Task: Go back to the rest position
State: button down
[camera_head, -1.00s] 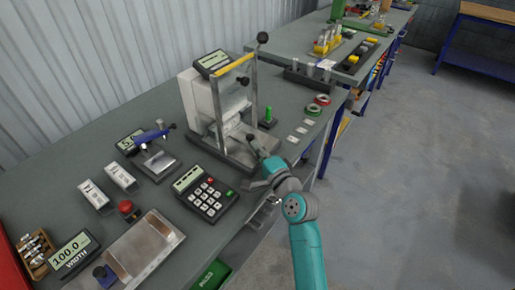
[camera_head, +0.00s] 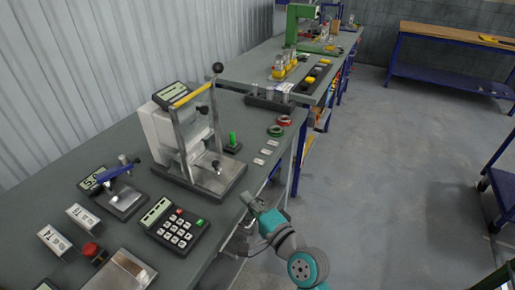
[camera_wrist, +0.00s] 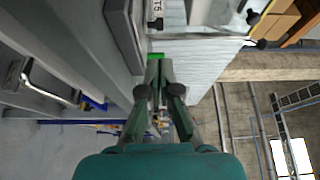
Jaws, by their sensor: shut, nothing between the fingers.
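My gripper (camera_head: 247,198) is at the front edge of the grey runout table (camera_head: 225,215) in the head view, to the right of the keypad and in front of the press stand. In the wrist view my gripper (camera_wrist: 158,68) has its fingers together with nothing seen between them. My teal arm comes up from the bottom of the head view. No marker for a rest position is visible.
A press stand (camera_head: 213,175), a keypad (camera_head: 175,228) and a green post (camera_head: 232,141) stand on the table. Red and green rings (camera_head: 276,130) lie near its right end. Another table (camera_head: 245,68) stands behind. Open floor (camera_head: 390,190) lies to the right.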

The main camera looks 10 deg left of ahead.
jog(key=s+d+f+n+t+h, duration=0.1)
jog(key=s+d+f+h, duration=0.3)
jog(key=s+d+f, duration=0.5)
jog(key=s+d+f+n+t+h, duration=0.1)
jog(key=s+d+f+h, duration=0.45)
jog(key=s+d, duration=0.5)
jog(key=s+d+r+n+h, duration=0.1)
jog(key=s+d+r+n, duration=0.1)
jog(key=s, duration=0.6)
jog(key=s+d+r+n+h, duration=0.1)
jog(key=s+d+r+n, duration=0.1)
jog(key=s, duration=0.6)
jog(key=s+d+r+n+h, duration=0.1)
jog(key=s+d+r+n, duration=0.1)
jog(key=s, duration=0.6)
jog(key=shift+s+d+n, duration=0.2)
jog(key=shift+d+n, duration=0.4)
jog(key=shift+d, duration=0.15)
jog(key=shift+w, duration=0.15)
